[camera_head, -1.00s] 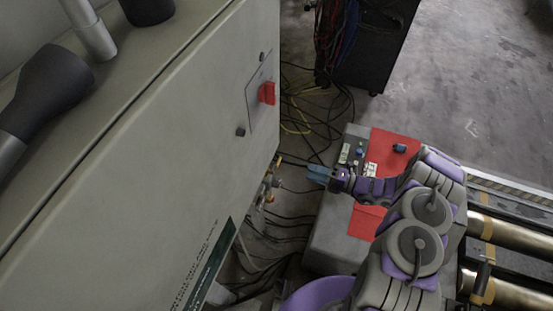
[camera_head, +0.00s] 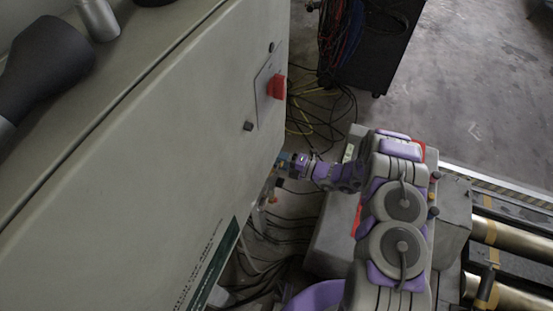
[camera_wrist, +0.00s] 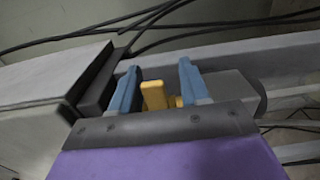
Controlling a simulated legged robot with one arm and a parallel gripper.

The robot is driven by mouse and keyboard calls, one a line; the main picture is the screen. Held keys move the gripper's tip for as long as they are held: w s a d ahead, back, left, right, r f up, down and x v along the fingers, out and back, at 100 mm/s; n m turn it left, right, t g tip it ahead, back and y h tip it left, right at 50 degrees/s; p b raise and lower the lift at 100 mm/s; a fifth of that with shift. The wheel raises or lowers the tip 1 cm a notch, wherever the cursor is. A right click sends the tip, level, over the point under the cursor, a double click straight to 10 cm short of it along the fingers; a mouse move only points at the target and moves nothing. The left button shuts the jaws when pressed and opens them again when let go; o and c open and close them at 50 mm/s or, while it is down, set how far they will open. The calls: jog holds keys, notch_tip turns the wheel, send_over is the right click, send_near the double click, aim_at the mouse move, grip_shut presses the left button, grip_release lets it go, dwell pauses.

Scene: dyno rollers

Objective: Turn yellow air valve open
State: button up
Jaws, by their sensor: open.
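The yellow air valve (camera_wrist: 156,96) shows in the wrist view as a small yellow handle with a second yellow part at its right. It stands between the two blue fingers of my gripper (camera_wrist: 156,88). The fingers are apart, one on each side of the handle, with a visible gap on both sides. In the head view my gripper (camera_head: 284,161) is at the right edge of the large grey cabinet (camera_head: 130,150), its tips partly hidden there. The valve itself cannot be made out in the head view.
A red switch (camera_head: 277,87) sits on the cabinet side above my gripper. Black cables (camera_head: 290,225) lie on the floor below. A grey box (camera_head: 328,235) is beneath my arm, and brass rollers (camera_head: 510,240) are at the right. Open floor (camera_head: 480,80) is at the upper right.

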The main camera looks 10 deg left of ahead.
jog(key=shift+d+r, duration=0.1)
jog(key=shift+d, duration=0.4)
jog(key=shift+c, duration=0.8)
jog(key=shift+a, duration=0.2)
grip_shut()
